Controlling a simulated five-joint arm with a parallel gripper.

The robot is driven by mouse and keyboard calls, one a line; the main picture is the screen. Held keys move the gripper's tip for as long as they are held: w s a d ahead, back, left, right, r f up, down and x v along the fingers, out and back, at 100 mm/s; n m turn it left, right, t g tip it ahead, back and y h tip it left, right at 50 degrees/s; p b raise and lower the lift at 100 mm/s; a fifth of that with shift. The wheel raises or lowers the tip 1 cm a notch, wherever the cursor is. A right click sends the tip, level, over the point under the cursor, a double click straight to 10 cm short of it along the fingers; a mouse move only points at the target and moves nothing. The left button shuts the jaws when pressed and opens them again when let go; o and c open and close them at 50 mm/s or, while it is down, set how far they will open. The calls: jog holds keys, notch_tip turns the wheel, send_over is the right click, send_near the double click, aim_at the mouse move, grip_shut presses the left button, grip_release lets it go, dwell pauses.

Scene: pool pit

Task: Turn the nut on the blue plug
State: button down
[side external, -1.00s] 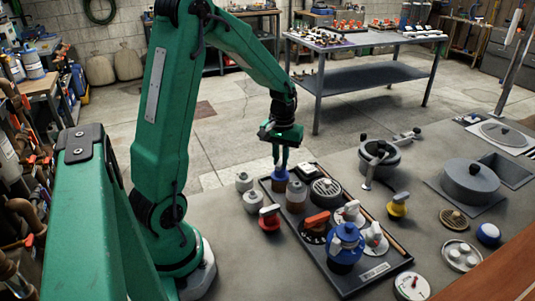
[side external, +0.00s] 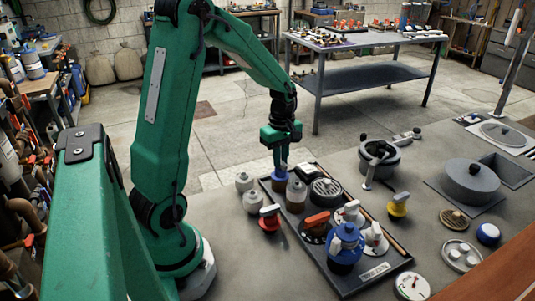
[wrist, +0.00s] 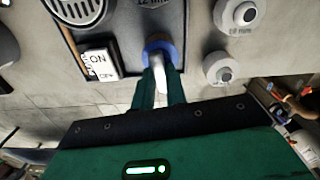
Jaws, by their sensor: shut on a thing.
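The blue plug (side external: 279,175) stands at the far left corner of the dark tray (side external: 375,285). In the wrist view the plug shows as a blue ring (wrist: 150,46) around a pale metal nut (wrist: 160,72). My gripper (side external: 281,157) points down over the plug. In the wrist view its two green fingers (wrist: 160,84) are shut on the nut from both sides. The fingers hide the nut's sides and part of the plug. The nut is too small to make out in the side view.
Close by are a brown-grey plug (side external: 296,196), a black-and-white ON/OFF switch (side external: 305,172), a round grille (side external: 326,190) and two grey knobs (side external: 244,181) outside the tray. A larger blue-capped fitting (side external: 345,243) stands at the tray's near end. The bench beyond the tray's right side has clear patches.

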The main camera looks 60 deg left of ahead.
jog(key=n, duration=0.4)
jog(key=shift+n, duration=0.3)
jog(key=n, duration=0.3)
jog(key=shift+n, duration=0.3)
jog(key=n, duration=0.3)
jog(key=shift+n, duration=2.2)
jog(key=c, duration=1.4)
grip_release()
jog(key=shift+r, duration=3.9)
